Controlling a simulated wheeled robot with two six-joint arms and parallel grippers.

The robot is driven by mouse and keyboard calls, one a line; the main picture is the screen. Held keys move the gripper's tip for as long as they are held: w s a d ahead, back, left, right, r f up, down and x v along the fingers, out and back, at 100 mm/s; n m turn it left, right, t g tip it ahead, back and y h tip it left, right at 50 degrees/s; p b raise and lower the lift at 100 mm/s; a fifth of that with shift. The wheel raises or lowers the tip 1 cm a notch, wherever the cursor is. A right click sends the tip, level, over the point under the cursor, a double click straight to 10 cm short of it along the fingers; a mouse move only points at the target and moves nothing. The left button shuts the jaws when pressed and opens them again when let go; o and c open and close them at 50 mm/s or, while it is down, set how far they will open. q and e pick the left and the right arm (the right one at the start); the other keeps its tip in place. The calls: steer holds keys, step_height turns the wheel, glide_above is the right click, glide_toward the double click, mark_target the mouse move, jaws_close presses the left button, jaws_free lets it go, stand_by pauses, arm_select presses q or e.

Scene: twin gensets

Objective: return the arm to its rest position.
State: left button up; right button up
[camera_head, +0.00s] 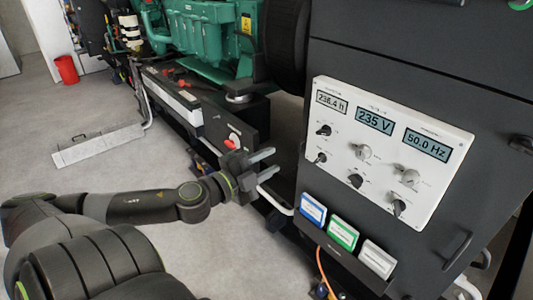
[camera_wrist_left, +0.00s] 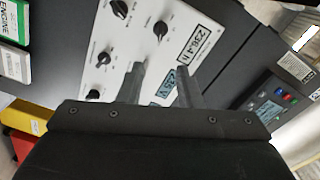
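My left arm comes in from the left in the head view. Its gripper (camera_head: 267,164) is held in the air to the left of the white control panel (camera_head: 385,150), apart from it. The two fingers are parted with nothing between them. In the left wrist view the gripper (camera_wrist_left: 160,82) also shows its fingers apart, with the control panel (camera_wrist_left: 125,48) behind them. The panel has several black and silver knobs and displays reading 236.4 h, 235 V and 50.0 Hz. My right gripper is not in view.
A dark cabinet (camera_head: 420,50) carries the panel. Blue (camera_head: 313,210), green (camera_head: 343,235) and white (camera_head: 377,259) labelled boxes sit below it. A green engine (camera_head: 200,35) stands behind. A grey ramp-like piece (camera_head: 98,146) and a red bin (camera_head: 66,69) stand on the floor at left.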

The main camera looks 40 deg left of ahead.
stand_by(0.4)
arm_select(q)
steer(key=s+a+f+n+g+y, duration=0.1)
steer(key=a+f+n+g+y, duration=0.15)
steer(key=a+f, duration=0.4)
steer(key=s+a+f+n+g+y, duration=0.1)
steer(key=a+f+n+y, duration=0.2)
steer(key=f, duration=0.7)
steer(key=s+a+f+n+g+y, duration=0.1)
steer(key=a+f+n+g, duration=0.1)
steer(key=a+f, duration=0.5)
steer(key=s+f+n+g, duration=0.3)
steer(key=s+f, duration=0.2)
steer(key=f, duration=0.7)
steer(key=s+d+f+n+g+h, duration=0.15)
steer(key=s+d+f, duration=0.25)
steer(key=s+f, duration=0.45)
steer(key=s+d+f+n+g, duration=0.1)
steer(key=s+d+f+g, duration=0.35)
steer(key=f, duration=0.65)
steer(key=s+d+f+n+g+h, duration=0.1)
steer(key=s+d+f, duration=0.4)
steer(key=s+d, duration=0.2)
steer(key=s+d+f+n+g+h, duration=0.1)
steer(key=s+d+f, duration=0.3)
steer(key=s+d, duration=0.3)
steer(key=d, duration=0.3)
steer(key=shift+s+f+h, duration=0.35)
steer(key=shift+h, duration=0.05)
